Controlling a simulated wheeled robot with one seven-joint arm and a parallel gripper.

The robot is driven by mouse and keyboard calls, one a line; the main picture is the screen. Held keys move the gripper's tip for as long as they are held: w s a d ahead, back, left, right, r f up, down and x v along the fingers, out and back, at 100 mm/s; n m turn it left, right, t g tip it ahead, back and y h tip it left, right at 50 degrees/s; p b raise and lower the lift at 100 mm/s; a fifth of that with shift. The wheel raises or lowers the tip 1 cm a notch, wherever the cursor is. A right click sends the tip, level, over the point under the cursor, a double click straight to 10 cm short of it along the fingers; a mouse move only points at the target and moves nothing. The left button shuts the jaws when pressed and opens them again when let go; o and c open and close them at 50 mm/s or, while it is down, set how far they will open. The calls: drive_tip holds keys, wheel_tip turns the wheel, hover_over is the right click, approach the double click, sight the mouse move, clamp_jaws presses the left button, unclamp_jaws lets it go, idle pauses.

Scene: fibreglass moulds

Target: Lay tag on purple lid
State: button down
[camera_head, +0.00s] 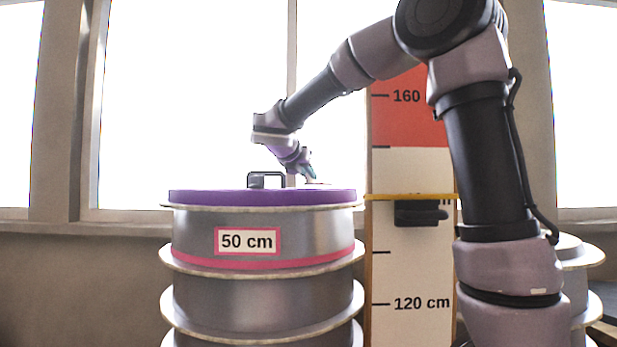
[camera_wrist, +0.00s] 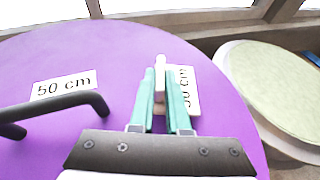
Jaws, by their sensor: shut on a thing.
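The purple lid (camera_head: 262,197) caps a stacked grey mould in the head view, and it fills most of the wrist view (camera_wrist: 95,60). A black handle (camera_head: 267,176) stands on it and shows at the left in the wrist view (camera_wrist: 60,105). My gripper (camera_wrist: 161,78) has its teal fingers closed on the white upright tab of a tag (camera_wrist: 187,92) marked "50 cm". The tag lies flat over the right part of the lid, right of the handle. Whether it touches the lid is unclear. In the head view my gripper (camera_head: 308,172) is low over the lid.
Another "50 cm" label (camera_wrist: 65,87) is on the lid behind the handle. A height board (camera_head: 410,170) with a yellow line stands right of the mould. A round pale-topped mould (camera_wrist: 275,95) is beyond the lid's right edge.

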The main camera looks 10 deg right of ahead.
drive_tip(key=shift+f, duration=0.25)
drive_tip(key=shift+f, duration=0.15)
drive_tip(key=c, duration=0.9)
unclamp_jaws()
drive_tip(key=shift+s+a+r, duration=0.1)
drive_tip(key=shift+s+r, duration=0.05)
drive_tip(key=shift+r, duration=0.1)
drive_tip(key=v, duration=1.1)
drive_tip(key=shift+s+a, duration=0.15)
drive_tip(key=shift+s, duration=0.05)
drive_tip(key=shift+s, duration=0.1)
